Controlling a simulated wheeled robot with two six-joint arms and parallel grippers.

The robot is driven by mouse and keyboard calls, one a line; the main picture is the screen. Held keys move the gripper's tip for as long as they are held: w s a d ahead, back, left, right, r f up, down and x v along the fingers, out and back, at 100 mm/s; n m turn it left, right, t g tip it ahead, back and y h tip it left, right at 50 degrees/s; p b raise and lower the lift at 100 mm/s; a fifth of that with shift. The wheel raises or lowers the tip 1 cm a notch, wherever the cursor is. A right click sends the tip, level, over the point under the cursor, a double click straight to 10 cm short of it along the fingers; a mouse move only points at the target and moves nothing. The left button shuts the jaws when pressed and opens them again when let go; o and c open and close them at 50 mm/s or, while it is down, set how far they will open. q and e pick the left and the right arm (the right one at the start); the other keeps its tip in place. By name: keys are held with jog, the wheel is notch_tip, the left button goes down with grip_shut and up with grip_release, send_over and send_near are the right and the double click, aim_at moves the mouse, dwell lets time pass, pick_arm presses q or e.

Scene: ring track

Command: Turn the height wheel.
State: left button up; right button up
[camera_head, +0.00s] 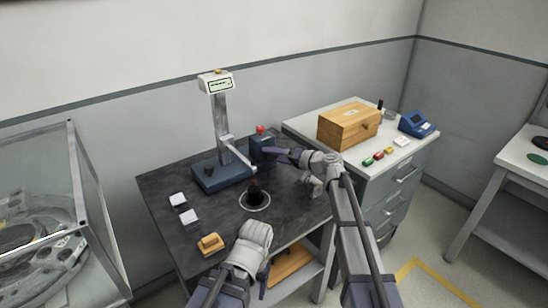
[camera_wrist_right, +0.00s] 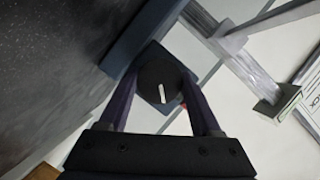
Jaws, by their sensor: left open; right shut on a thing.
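The height wheel (camera_wrist_right: 160,82) is a dark round knob with a white mark on its face, seen in the right wrist view. It sits on a blue block of the measuring stand (camera_head: 221,115). My right gripper (camera_wrist_right: 163,88) has one finger on each side of the wheel and is shut on it. In the head view my right gripper (camera_head: 275,151) reaches the blue block from the right, and the wheel is hidden there. My left gripper (camera_head: 256,233) is open, low over the front of the dark table; its fingertips are hard to make out.
The dark table (camera_head: 160,188) bears a black piece (camera_head: 254,192) inside a white ring, two pale blocks (camera_head: 183,208) and a yellow-brown block (camera_head: 210,243). A wooden box (camera_head: 348,124) stands on the cabinet at right. A glass case (camera_head: 60,215) stands at left.

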dwell(0.4)
jog(key=o, duration=1.4)
jog(key=shift+c, duration=0.2)
